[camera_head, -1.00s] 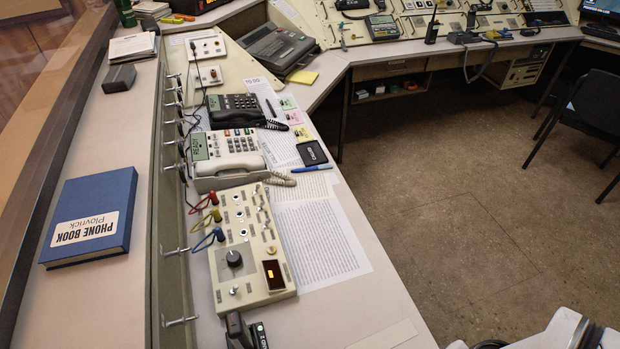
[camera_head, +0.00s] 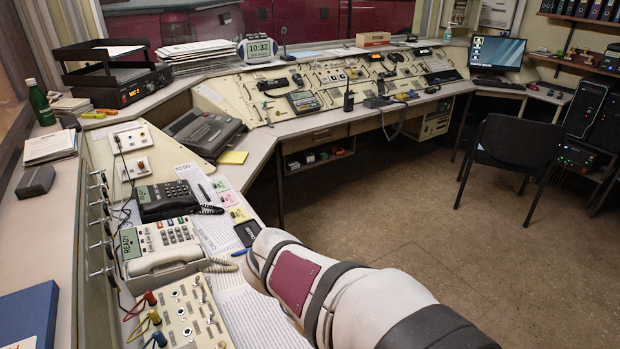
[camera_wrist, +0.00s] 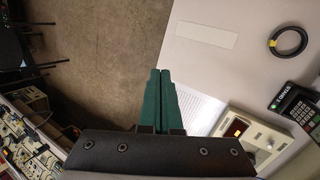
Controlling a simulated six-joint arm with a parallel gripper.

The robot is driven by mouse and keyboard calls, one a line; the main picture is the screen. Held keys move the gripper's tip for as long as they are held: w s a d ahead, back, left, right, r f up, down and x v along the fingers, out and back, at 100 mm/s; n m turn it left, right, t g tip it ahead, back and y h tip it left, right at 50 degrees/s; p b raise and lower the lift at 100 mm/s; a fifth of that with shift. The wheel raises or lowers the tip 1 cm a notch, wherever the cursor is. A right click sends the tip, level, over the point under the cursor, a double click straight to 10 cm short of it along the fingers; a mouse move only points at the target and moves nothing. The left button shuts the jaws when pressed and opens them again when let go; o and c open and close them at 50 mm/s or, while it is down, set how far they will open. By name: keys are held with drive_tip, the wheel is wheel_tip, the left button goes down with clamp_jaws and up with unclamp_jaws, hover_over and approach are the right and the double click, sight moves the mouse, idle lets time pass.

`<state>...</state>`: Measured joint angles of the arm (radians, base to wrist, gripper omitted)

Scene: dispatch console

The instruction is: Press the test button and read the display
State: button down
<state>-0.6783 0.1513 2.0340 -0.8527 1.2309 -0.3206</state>
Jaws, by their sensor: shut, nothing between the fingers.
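A cream test panel (camera_head: 183,312) with coloured plugs, sockets and switches lies on the left desk, cut off by the lower edge in the head view. Its near end (camera_wrist: 257,134) shows in the wrist view, with a small dark display (camera_wrist: 236,127) lit orange. The lit figures are too small to read, and I cannot make out which control is the test button. My gripper (camera_wrist: 160,72) has green fingers, shut together and empty. The fingers lie left of the panel in the wrist picture, apart from it. The gripper does not show in the head view.
A beige phone (camera_head: 160,250) reading READY and a black phone (camera_head: 165,200) stand beyond the panel. A blue book (camera_head: 28,318) lies on the left ledge. In the wrist view, a black ring (camera_wrist: 288,42) and a black keypad device (camera_wrist: 297,105) lie near the panel.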

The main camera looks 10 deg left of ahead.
drive_tip(key=w+a+f+n+t, duration=0.1)
drive_tip(key=w+a+n+t, duration=0.1)
drive_tip(key=a+n, duration=0.3)
drive_tip(key=w+a+f+n+t, duration=0.1)
drive_tip(key=a+f+n, duration=0.1)
drive_tip(key=a, duration=0.6)
drive_tip(key=n+t+y, duration=0.3)
drive_tip(key=n, duration=0.4)
hover_over(220, 346)
drive_tip(key=s, duration=0.1)
wheel_tip(220, 346, down, 4)
drive_tip(key=shift+a, duration=0.35)
drive_tip(key=shift+f, duration=4.4)
drive_tip(key=shift+f, duration=0.4)
